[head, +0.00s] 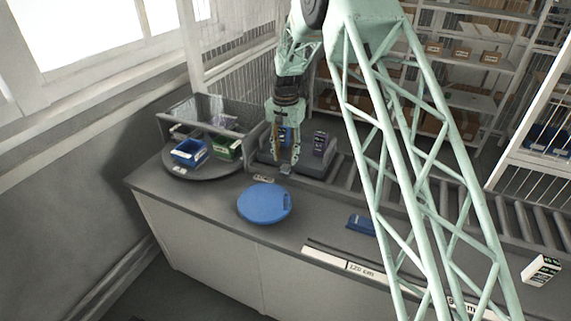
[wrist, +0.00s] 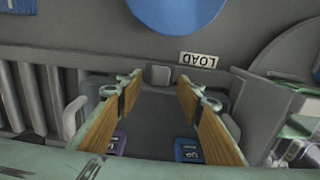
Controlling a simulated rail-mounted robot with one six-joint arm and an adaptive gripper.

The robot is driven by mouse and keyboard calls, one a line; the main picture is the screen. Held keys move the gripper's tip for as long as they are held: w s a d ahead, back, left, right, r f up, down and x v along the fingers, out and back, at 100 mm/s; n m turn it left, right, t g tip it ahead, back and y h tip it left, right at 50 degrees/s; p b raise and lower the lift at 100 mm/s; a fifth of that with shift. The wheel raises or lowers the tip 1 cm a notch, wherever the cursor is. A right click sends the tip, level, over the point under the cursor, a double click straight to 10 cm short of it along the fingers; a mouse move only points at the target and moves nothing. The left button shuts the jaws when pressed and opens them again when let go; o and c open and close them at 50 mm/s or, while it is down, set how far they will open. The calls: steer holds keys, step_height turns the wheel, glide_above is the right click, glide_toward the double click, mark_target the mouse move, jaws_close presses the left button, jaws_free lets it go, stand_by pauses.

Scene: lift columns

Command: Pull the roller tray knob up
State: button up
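My gripper (head: 285,160) points down over the dark lift station at the back of the counter. In the wrist view my gripper (wrist: 160,88) is open, its two wood-faced fingers wide apart with nothing between the pads. A small grey block that looks like the knob (wrist: 159,76) lies just beyond the fingertips, in line with the gap; I cannot tell if a finger touches it. In the head view the knob (head: 286,169) shows just below the fingertips. A dark flat tray (wrist: 160,115) lies beneath the fingers. A blue label reading UP (wrist: 187,150) shows near the right finger.
A dark column (head: 320,145) stands right of the gripper. A blue round disc (head: 265,202) lies in front. A turntable (head: 205,168) with blue and green bins is left; rollers (head: 355,175) run right.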

mark_target(286, 166)
steer(key=shift+f, duration=1.85)
steer(key=shift+c, duration=0.7)
steer(key=c, duration=1)
steer(key=shift+w+r, duration=0.1)
steer(key=shift+r, duration=1)
steer(key=o, duration=1.1)
steer(key=shift+r, duration=0.1)
steer(key=shift+o, duration=0.2)
